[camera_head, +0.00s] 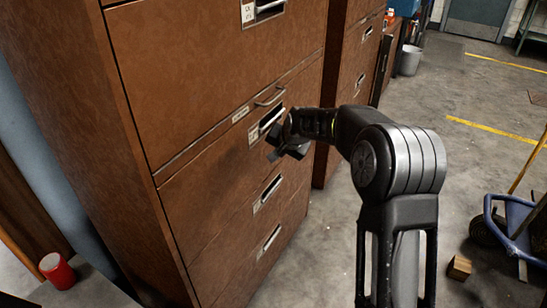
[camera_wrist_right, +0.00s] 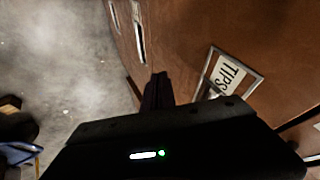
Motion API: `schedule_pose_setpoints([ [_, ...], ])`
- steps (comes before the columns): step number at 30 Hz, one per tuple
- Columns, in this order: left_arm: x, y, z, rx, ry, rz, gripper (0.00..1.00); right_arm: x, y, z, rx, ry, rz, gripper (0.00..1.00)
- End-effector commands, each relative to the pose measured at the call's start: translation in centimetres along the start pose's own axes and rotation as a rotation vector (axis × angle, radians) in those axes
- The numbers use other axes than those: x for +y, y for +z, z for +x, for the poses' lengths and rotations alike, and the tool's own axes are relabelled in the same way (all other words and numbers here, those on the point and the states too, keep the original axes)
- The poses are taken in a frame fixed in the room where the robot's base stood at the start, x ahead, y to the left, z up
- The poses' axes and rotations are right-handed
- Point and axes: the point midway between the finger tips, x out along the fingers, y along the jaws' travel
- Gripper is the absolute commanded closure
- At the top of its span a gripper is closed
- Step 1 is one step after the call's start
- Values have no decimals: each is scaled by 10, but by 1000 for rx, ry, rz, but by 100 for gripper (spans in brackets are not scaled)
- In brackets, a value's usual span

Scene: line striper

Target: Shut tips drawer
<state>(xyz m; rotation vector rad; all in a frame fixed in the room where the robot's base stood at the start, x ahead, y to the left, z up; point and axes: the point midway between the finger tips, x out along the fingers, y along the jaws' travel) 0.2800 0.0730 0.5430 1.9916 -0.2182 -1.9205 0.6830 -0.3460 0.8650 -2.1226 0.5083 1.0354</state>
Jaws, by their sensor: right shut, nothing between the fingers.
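A brown cabinet front fills the left of the head view. In the head view, the drawer beside my gripper (camera_head: 212,178) has a label frame and a recessed handle (camera_head: 272,120), and looks nearly flush; I cannot tell if a small gap remains. My right gripper (camera_head: 284,150) is shut and empty, close to this drawer's front by the handle. Its fingers (camera_wrist_right: 158,88) also show in the right wrist view, beside the label; contact cannot be told. My left gripper is not in view.
A large drawer (camera_head: 210,60) is above and further drawers (camera_head: 265,195) below. A second cabinet (camera_head: 358,60) stands behind. A red can (camera_head: 57,270) is at lower left. A blue cart (camera_head: 510,225) and small wooden block (camera_head: 459,267) are at right. The concrete floor between is clear.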

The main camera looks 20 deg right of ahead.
Motion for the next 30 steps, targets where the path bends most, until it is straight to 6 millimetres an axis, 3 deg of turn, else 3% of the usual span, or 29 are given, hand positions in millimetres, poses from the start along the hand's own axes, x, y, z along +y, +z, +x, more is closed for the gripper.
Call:
schedule_pose_setpoints([
  [3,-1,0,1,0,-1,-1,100,0,0,-27,0,-2,0,100],
  [9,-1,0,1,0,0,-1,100,1,1,-52,-1,2,-1,100],
  [30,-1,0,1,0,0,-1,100,0,-2,-56,9,-5,-31,100],
])
